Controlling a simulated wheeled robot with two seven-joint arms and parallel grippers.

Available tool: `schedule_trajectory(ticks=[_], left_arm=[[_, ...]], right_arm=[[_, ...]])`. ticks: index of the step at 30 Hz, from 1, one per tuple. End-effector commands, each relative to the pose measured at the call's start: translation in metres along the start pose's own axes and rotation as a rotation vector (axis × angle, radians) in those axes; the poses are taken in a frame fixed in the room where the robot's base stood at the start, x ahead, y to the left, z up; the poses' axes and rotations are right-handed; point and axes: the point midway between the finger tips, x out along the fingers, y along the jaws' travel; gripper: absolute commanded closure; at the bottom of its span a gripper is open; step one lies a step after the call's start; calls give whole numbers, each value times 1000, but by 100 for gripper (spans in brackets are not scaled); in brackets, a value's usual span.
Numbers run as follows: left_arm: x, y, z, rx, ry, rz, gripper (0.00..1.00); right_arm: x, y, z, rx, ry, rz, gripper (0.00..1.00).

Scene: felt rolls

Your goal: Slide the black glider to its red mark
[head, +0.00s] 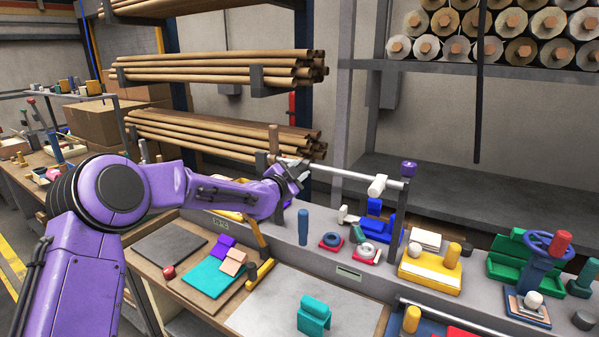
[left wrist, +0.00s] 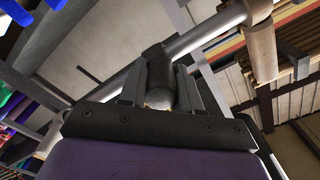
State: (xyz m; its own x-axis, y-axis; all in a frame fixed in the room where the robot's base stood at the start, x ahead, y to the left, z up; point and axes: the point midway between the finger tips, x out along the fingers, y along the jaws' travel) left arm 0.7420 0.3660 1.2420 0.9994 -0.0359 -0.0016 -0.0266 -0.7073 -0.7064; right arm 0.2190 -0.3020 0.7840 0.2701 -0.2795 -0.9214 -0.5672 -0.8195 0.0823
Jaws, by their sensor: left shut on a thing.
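My left gripper is shut on the black glider, which is mostly hidden by the fingers in the head view. In the left wrist view, the black glider (left wrist: 158,75) sits on the rail (left wrist: 205,36) between the two fingers (left wrist: 160,92). A white glider (head: 377,186) hangs on the rail near the post. I cannot make out a red mark on the rail.
Below the rail, the bench holds a blue peg (head: 303,227), blue blocks (head: 373,228) and a yellow block (head: 430,270). Cardboard tubes (head: 215,70) lie on racks behind. The rail between my gripper and the white glider looks clear.

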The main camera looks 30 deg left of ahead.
Motion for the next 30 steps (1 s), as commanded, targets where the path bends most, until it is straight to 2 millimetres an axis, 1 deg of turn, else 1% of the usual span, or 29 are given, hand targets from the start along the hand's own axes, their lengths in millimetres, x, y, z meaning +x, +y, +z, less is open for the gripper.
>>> schedule_trajectory(ticks=[3, 6, 9, 13, 21, 22, 23, 24, 30], left_arm=[[0, -20, 18, 1, 2, -8, 100], [-1, -39, 33, 1, 2, -9, 100], [-2, -51, 45, 1, 1, -9, 100], [-3, -57, 52, 2, 0, -8, 100], [-2, -54, 50, 2, 2, -4, 100], [-2, -54, 50, 2, 2, -4, 58], [-2, -54, 50, 2, 2, -3, 48], [-2, -54, 50, 2, 2, -3, 42], [-2, -53, 51, 2, 1, -2, 42]], right_arm=[[5, 0, 2, 0, 0, 0, 57], [3, 0, 1, 0, 0, 0, 57], [1, 0, 0, 0, 0, 0, 57], [1, 0, 0, 0, 0, 0, 57], [1, 0, 0, 0, 0, 0, 57], [1, 0, 0, 0, 0, 0, 57], [1, 0, 0, 0, 0, 0, 57], [1, 0, 0, 0, 0, 0, 57], [1, 0, 0, 0, 0, 0, 57]])
